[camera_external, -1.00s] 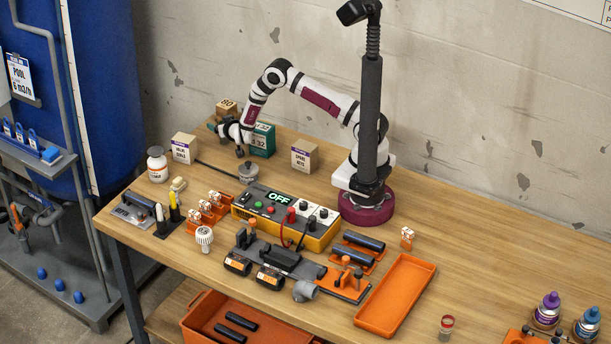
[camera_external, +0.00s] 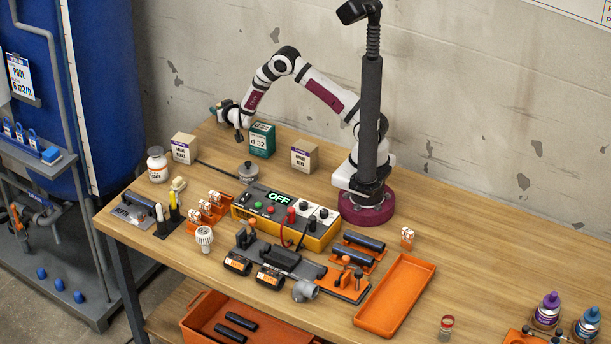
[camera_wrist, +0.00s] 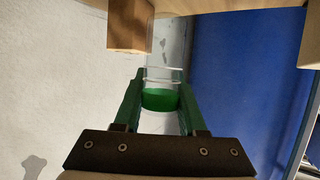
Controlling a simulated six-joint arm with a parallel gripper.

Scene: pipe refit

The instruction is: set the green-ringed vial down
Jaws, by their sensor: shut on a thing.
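In the wrist view my gripper (camera_wrist: 160,82) has its two green fingers shut on a clear vial with a green band (camera_wrist: 160,99). The vial lies between the fingers, and its clear end reaches past them. In the external view my gripper (camera_external: 214,110) is above the back left of the table, pointing left. The vial is too small to make out there.
A tan block (camera_wrist: 130,27) shows close beyond the vial in the wrist view. Near my gripper stand a green box (camera_external: 262,140), a tan box (camera_external: 184,149) and a grey lidded pot (camera_external: 248,174). A red-ringed vial (camera_external: 446,327) stands at the front right.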

